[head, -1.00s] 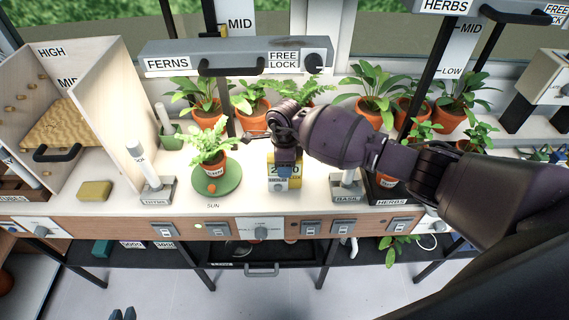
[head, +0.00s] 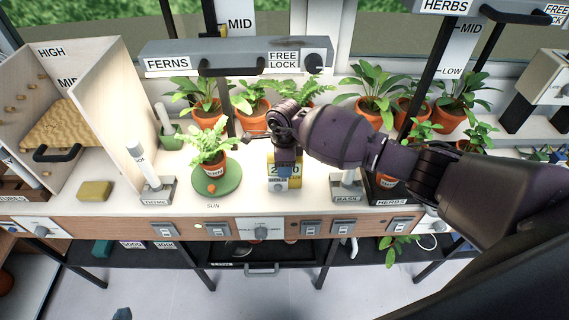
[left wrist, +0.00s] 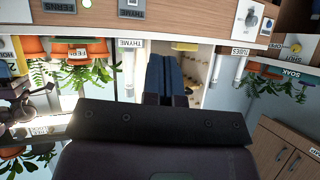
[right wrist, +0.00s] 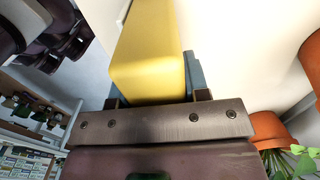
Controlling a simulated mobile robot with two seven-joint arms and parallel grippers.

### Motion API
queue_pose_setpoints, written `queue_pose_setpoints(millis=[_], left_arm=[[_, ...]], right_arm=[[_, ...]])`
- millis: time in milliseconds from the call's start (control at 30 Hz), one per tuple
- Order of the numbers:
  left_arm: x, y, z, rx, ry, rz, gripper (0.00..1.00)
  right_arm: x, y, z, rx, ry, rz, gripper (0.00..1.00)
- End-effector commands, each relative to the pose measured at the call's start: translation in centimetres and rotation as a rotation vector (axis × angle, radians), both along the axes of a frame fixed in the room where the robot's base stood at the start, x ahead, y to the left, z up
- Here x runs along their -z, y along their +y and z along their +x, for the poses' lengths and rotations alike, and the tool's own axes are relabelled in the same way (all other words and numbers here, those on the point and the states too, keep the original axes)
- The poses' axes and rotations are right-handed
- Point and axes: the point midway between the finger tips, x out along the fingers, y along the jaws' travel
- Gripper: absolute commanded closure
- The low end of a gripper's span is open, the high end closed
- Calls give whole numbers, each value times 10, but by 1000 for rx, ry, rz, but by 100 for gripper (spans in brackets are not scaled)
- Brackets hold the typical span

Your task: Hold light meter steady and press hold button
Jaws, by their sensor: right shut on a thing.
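The yellow light meter (head: 294,183) stands upright on the bench top, with a number display and a label on its front. My right gripper (head: 285,163) is shut on it from above and partly covers its display. In the right wrist view the meter's yellow body (right wrist: 148,55) sits between the fingers. A small round spot low on its front may be the hold button; I cannot tell. My left gripper (head: 121,314) shows only at the bottom edge, well in front of the bench. In the left wrist view its blue fingers (left wrist: 166,75) are together and empty.
A potted fern (head: 212,160) on a green disc stands left of the meter. A BASIL-labelled stand (head: 346,190) is close on its right. The FERNS lamp bar (head: 235,56) hangs behind, above several potted plants. Switches line the bench front.

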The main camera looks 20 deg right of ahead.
Motion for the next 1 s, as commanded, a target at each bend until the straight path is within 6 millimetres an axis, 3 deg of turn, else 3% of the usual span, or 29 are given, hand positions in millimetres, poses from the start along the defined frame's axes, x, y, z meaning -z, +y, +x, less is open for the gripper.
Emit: queue_pose_setpoints(millis=[667,867,1000], left_arm=[[-3,0,4,4,-8,3,100],[-20,-6,35,25,-67,2,100],[-43,-32,73,85,-141,-9,100]], right_arm=[[0,0,0,0,0,0,85],[0,0,0,0,0,0,85],[0,0,0,0,0,0,85]])
